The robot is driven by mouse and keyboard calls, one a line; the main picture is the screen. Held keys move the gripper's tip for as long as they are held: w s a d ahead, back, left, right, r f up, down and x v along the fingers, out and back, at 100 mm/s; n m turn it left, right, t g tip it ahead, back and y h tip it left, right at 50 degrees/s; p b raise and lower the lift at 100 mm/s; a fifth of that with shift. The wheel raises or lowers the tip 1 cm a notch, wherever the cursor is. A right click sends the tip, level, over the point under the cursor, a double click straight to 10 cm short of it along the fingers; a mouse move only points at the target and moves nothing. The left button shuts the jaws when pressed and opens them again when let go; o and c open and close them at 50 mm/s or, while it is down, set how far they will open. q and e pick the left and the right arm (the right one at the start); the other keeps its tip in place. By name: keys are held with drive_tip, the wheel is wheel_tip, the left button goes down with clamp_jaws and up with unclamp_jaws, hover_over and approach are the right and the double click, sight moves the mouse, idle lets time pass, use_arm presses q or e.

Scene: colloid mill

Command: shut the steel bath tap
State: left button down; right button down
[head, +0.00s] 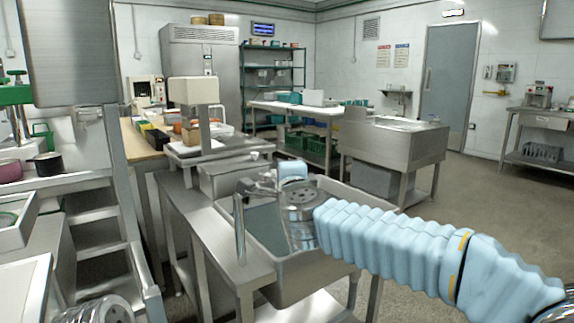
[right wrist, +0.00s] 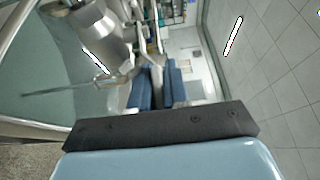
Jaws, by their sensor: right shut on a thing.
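The steel bath (head: 290,283) is an open basin in the middle of the head view. The steel tap (head: 262,187) stands at its far left side, and much of it is hidden by my right wrist. My right gripper (head: 291,177) reaches over the bath and is shut at the tap. In the right wrist view, the blue pads of the right gripper (right wrist: 156,86) are close together around a grey part that looks like the tap's handle. The steel tap (right wrist: 104,76) is beside them there, with a thin pale streak, like water, running left from it. My left gripper is out of view.
A steel bench (head: 205,225) adjoins the bath on the left, with a white scale-like machine (head: 193,92) behind. A steel sink unit (head: 395,145) stands behind at the right. Steel steps (head: 98,215) are at the left. Open floor (head: 480,210) lies to the right.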

drive_tip(key=h, duration=0.1)
drive_tip(key=m, duration=0.1)
drive_tip(key=h+p, duration=0.1)
drive_tip(key=shift+s+a+r+h, duration=0.1)
drive_tip(key=shift+s+a+h, duration=0.15)
drive_tip(key=shift+s+h, duration=0.1)
drive_tip(key=shift+s+a+m+h+p, duration=0.15)
drive_tip(key=shift+m+h+p, duration=0.25)
drive_tip(key=shift+m+h, duration=0.4)
drive_tip(key=shift+s+a+m+h+p, duration=0.1)
drive_tip(key=shift+s+m+h+p, duration=0.25)
drive_tip(key=shift+m+h, duration=0.4)
drive_tip(key=shift+w+d+h, duration=0.1)
drive_tip(key=shift+h, duration=0.2)
drive_tip(key=shift+f, duration=0.2)
drive_tip(key=c, duration=1.2)
unclamp_jaws()
drive_tip(key=s+a+b, duration=0.2)
drive_tip(key=s, duration=1.1)
drive_tip(key=shift+s+a, duration=0.2)
drive_tip(key=shift+s, duration=0.1)
